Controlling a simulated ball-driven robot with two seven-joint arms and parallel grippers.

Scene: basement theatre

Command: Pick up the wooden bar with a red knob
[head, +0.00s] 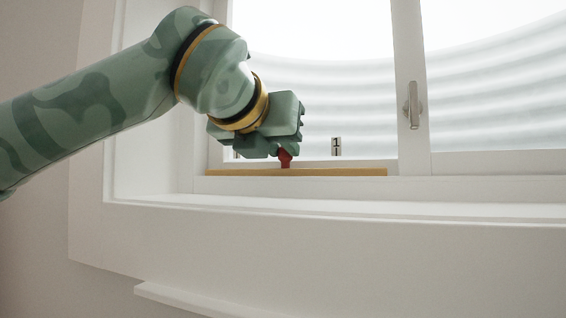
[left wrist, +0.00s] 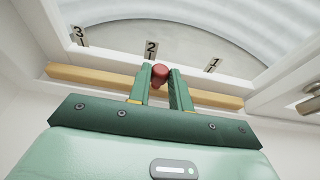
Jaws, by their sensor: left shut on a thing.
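The wooden bar (head: 340,172) lies lengthwise along the bottom of the window frame in the head view. Its red knob (head: 285,157) sticks up near the middle of the bar. In the left wrist view the bar (left wrist: 95,76) runs across behind the fingers, and the red knob (left wrist: 160,72) is between the fingertips. My left gripper (head: 284,150) is shut on the red knob, from above in the head view. It also shows in the left wrist view (left wrist: 160,82). My right gripper is not in view.
Number plates stand on the window frame behind the bar: 3 (left wrist: 79,36), 2 (left wrist: 151,49) and 1 (left wrist: 212,65). A window handle (head: 412,105) is on the frame to the right. The white sill (head: 400,208) in front is clear.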

